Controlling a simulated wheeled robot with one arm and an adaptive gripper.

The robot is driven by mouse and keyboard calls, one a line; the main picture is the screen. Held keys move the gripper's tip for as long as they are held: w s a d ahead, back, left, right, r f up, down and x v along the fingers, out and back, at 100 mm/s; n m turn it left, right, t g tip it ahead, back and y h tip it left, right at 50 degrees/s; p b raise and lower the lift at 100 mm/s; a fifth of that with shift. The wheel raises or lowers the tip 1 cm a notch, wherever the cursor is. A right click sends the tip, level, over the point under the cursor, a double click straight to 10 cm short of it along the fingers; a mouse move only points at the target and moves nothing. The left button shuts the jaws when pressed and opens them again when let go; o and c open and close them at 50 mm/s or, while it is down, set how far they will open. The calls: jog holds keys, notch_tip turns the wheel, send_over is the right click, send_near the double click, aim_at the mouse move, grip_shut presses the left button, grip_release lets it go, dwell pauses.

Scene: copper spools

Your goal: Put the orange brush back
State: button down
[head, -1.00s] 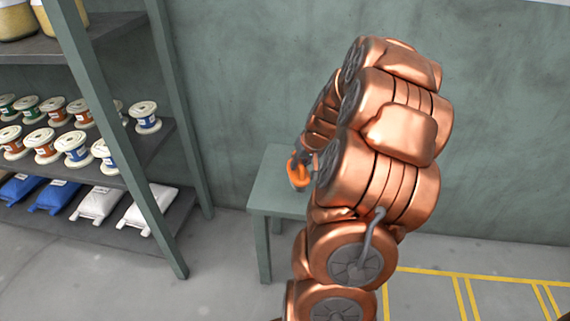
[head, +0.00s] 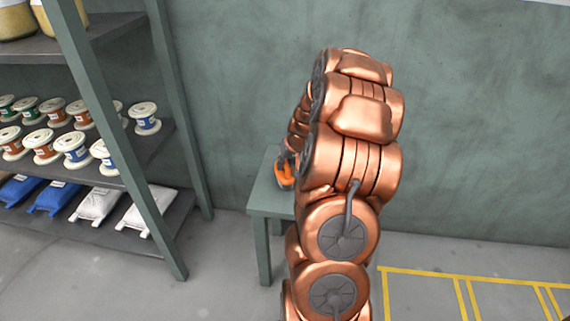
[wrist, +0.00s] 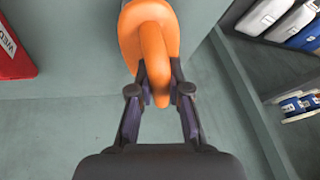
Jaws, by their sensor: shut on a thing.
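The orange brush (wrist: 152,40) is between the fingers of my gripper (wrist: 160,92) in the wrist view, and my gripper is shut on it. The fingers hold its narrow end, and its far end runs out of the picture at the top. In the head view a small part of the orange brush (head: 285,175) shows just left of my copper arm, over the small green table (head: 262,203). I cannot tell whether the brush touches the table. My arm hides most of my gripper and the right part of the table in the head view.
A shelf rack (head: 172,140) with several wire spools and blue and white bags stands left of the table. A green wall (head: 480,130) is behind. Yellow lines (head: 430,273) mark the open floor at right. A red object (wrist: 14,48) with lettering shows in the wrist view.

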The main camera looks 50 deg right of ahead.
jog(key=shift+f, duration=0.15)
jog(key=c, duration=1.1)
grip_release()
jog(key=d+v, duration=0.1)
jog(key=v, duration=1.1)
jog(key=s+a+r+n+g+y, duration=0.1)
jog(key=s+a+n+g, duration=0.15)
jog(key=a, duration=1.15)
jog(key=s+a+r+n+g+y, duration=0.1)
jog(key=s+a+n, duration=0.15)
jog(key=a, duration=1.05)
jog(key=s+a+g, duration=0.1)
jog(key=s+a, duration=0.2)
jog(key=s, duration=0.3)
jog(key=s+a+n+g+h, duration=0.1)
jog(key=s+a, duration=0.3)
jog(key=s, duration=0.2)
jog(key=s+a+n+g+p, duration=0.1)
jog(key=s+a+g, duration=0.1)
jog(key=s, duration=0.4)
jog(key=shift+a+f, duration=0.3)
jog(key=shift+a, duration=0.4)
